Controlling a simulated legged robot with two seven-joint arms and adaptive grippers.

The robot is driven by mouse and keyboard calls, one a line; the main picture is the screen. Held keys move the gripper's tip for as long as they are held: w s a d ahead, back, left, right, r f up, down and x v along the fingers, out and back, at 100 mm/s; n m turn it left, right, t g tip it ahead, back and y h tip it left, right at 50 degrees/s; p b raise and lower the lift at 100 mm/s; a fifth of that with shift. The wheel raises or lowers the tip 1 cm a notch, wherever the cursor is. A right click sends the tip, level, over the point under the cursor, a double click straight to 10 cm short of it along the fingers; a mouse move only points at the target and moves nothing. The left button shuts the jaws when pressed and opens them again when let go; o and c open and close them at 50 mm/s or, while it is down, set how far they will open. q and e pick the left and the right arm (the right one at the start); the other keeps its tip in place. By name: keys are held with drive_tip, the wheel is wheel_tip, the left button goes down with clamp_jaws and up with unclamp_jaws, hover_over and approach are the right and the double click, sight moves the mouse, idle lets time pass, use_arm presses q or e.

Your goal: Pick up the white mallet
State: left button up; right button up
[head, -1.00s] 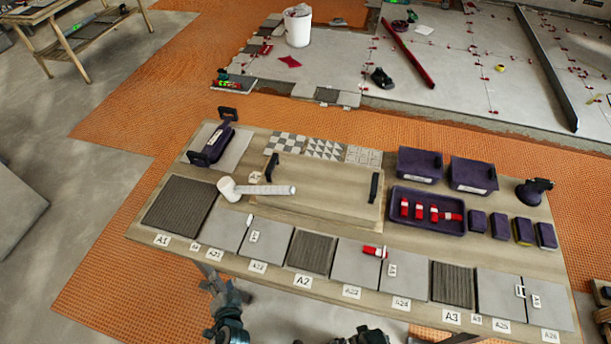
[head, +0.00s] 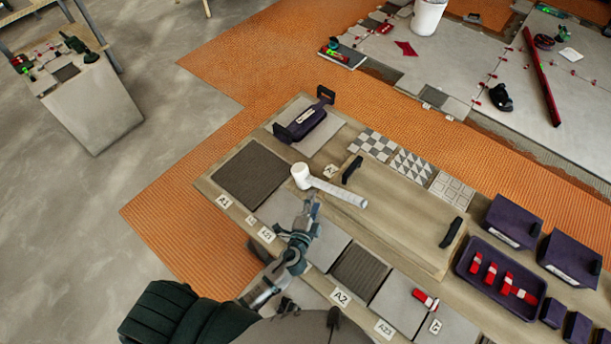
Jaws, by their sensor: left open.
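The white mallet (head: 333,189) lies on the table in the head view. Its round white head (head: 301,176) is at the left and its handle points right and slightly down, onto the edge of the wooden board. My left gripper (head: 308,211) is open and empty. It is just below the mallet in the picture, near the head end, and does not hold it. I cannot tell how high it is above the tiles. My right gripper is not clearly seen.
The wooden board with black handles (head: 400,215) lies right of the mallet. A dark ribbed tile (head: 252,174) lies left, and a purple suction lifter (head: 305,124) stands behind. A purple tray (head: 462,262) with red-and-white pieces is at right.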

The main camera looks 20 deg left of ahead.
sight(319, 187)
use_arm(q)
drive_tip(key=w, duration=0.6)
drive_tip(key=w+f, duration=0.1)
drive_tip(key=w, duration=0.1)
drive_tip(key=shift+w+a, duration=0.15)
drive_tip(key=shift+w, duration=0.25)
clamp_jaws()
